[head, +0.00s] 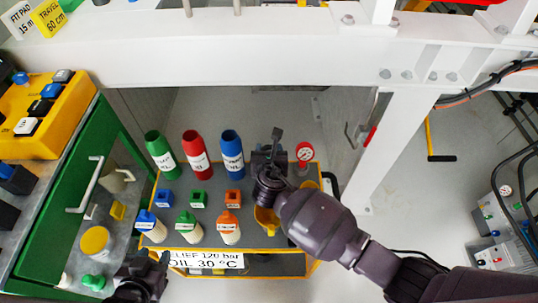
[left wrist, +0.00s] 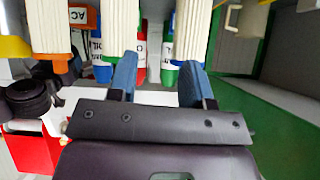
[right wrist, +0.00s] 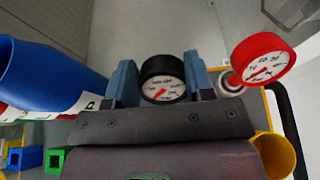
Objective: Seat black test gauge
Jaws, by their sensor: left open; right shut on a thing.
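The black test gauge (right wrist: 163,80), with a white dial and red needle, is between the two blue fingers of my right gripper (right wrist: 160,82) in the right wrist view. The gripper is shut on it. What is under the gauge is hidden. In the head view my right gripper (head: 270,160) is over the back right of the cart, and I cannot make out the gauge there. A red gauge (right wrist: 263,58) stands upright just right of it; it also shows in the head view (head: 305,152). My left gripper (left wrist: 157,85) is open and empty near white bottles.
The yellow-edged cart (head: 263,257) carries green (head: 160,155), red (head: 195,153) and blue (head: 232,152) cylinders, small coloured sockets and several capped bottles. A green cabinet (head: 60,215) stands left.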

